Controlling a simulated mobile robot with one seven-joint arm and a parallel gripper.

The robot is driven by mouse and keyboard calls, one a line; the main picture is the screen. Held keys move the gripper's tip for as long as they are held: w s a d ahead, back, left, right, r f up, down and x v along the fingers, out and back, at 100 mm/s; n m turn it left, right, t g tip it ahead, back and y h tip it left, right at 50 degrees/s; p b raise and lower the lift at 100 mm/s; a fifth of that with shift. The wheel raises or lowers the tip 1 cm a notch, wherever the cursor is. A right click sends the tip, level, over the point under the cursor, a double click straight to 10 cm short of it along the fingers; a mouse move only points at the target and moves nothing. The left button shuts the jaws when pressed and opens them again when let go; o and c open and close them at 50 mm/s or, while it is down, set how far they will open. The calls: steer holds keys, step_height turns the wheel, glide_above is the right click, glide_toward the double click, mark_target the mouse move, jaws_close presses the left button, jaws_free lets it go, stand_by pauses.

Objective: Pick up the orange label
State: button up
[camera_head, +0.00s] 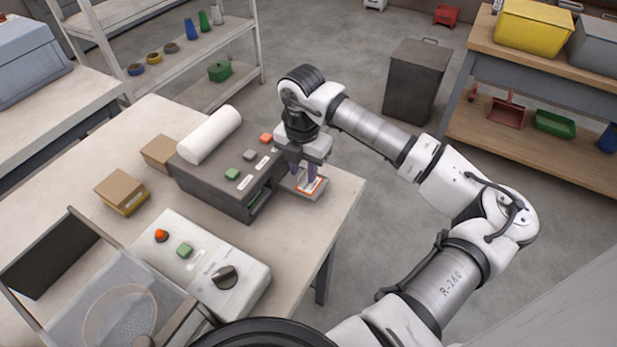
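The orange label (309,187), orange-edged with a pale middle, lies on a small grey tray (304,194) at the right end of a dark grey machine (215,165). My gripper (305,177) points down right over the label, and its fingertips cover part of it. The two fingers look apart, one on the left and one on the right. Whether they touch the label is too small to tell.
The machine carries a white roll (210,134) and several buttons. A white control box (205,262) with a black knob stands in front. Brown boxes (120,188) sit to the left. The table edge is just right of the tray. A grey bin (415,80) stands behind my arm.

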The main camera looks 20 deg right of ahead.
mark_target(303, 172)
jaws_close()
stand_by(0.5)
step_height(303, 172, up, 20)
steer(key=b, duration=0.4)
steer(key=shift+s+a, duration=0.15)
